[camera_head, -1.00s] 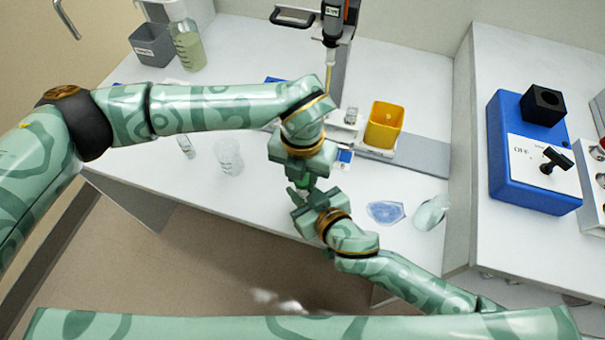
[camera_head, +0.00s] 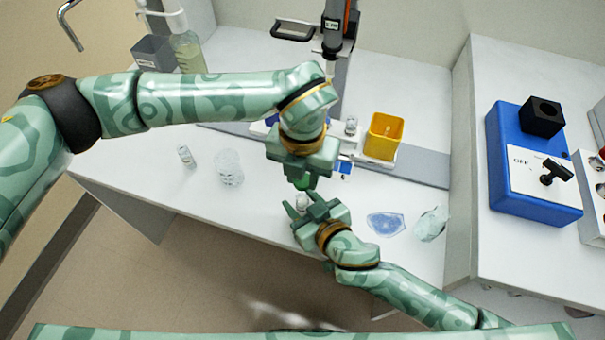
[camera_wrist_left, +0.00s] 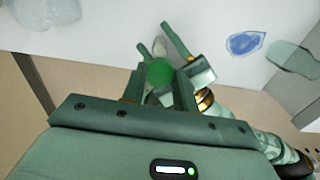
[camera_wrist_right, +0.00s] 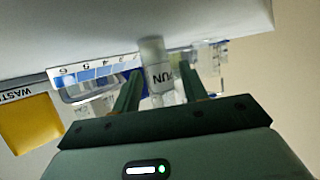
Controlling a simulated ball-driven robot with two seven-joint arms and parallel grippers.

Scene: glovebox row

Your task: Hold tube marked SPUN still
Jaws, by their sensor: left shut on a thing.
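My left gripper (camera_head: 303,183) is in the middle of the bench, above my right gripper in the head view. It is shut on a round green cap (camera_wrist_left: 159,73). My right gripper (camera_head: 304,204) is just below, its fingers spread. The clear tube with a white label (camera_wrist_right: 160,76), of which the letters UN show, is between these fingers in the right wrist view, with gaps on both sides. Its pale top also shows in the head view (camera_head: 302,201). Whether its lower end rests on anything is hidden.
A yellow bin (camera_head: 384,136) stands behind to the right. A blue OFF box (camera_head: 515,185) sits far right.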

